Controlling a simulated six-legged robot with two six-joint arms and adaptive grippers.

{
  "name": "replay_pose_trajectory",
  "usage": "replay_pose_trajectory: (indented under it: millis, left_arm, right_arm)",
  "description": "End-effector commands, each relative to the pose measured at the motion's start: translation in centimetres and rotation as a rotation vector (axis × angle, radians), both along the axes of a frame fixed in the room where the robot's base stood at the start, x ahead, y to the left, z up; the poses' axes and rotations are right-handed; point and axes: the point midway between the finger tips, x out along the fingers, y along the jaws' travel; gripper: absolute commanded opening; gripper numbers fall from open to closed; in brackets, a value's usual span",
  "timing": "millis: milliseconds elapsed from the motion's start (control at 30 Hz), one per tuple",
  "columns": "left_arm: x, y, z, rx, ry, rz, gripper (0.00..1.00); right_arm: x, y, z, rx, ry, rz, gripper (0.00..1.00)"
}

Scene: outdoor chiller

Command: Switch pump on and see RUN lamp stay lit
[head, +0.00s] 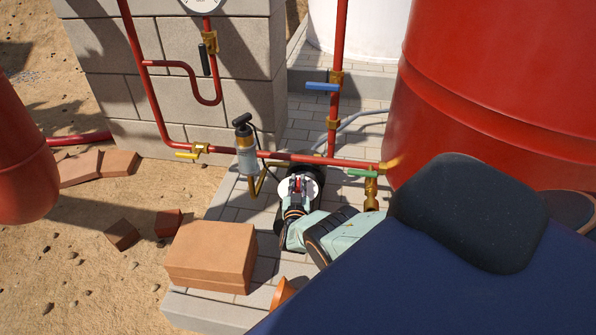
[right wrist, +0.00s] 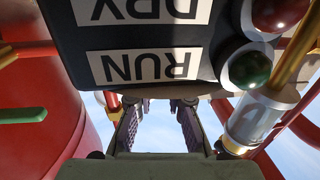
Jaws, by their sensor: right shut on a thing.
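A dark box with upside-down RUN and DRY labels (right wrist: 140,45) fills the top of the right wrist view. The green lamp (right wrist: 250,68) beside RUN is dark green with no clear glow. The red lamp (right wrist: 277,12) beside DRY looks dark too. My right gripper (head: 298,184) is down by the pipes in the head view, next to a grey cylinder with a black top (head: 246,150). In the right wrist view its fingers (right wrist: 158,105) reach up under the box. It is shut on a part there that the box edge hides. No pump switch shows clearly. My left gripper is out of view.
Red pipes run close around my right gripper, with a green-handled valve (head: 362,173), a blue-handled valve (head: 322,87) and a yellow-handled valve (head: 190,154). A large red tank (head: 490,90) stands right. A brick stack (head: 212,258) sits on the paving in front.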

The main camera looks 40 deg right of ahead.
Motion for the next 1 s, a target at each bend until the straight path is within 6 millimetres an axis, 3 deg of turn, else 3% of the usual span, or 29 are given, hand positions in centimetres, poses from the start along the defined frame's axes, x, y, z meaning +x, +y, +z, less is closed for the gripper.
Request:
replay_pose_trajectory:
  millis: [300, 333, 600, 1000]
  left_arm:
    - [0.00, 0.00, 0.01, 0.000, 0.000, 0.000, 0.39]
    - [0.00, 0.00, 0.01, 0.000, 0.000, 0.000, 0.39]
    - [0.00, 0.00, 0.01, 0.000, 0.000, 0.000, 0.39]
    - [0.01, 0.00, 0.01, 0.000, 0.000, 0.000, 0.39]
  right_arm:
    - [0.12, -0.25, 0.30, -0.002, -0.005, -0.006, 0.00]
    - [0.12, -0.25, 0.30, -0.002, -0.005, -0.006, 0.16]
    - [0.04, -0.12, 0.13, -0.001, -0.002, -0.005, 0.38]
    - [-0.11, 0.08, -0.03, 0.001, 0.001, -0.005, 0.38]
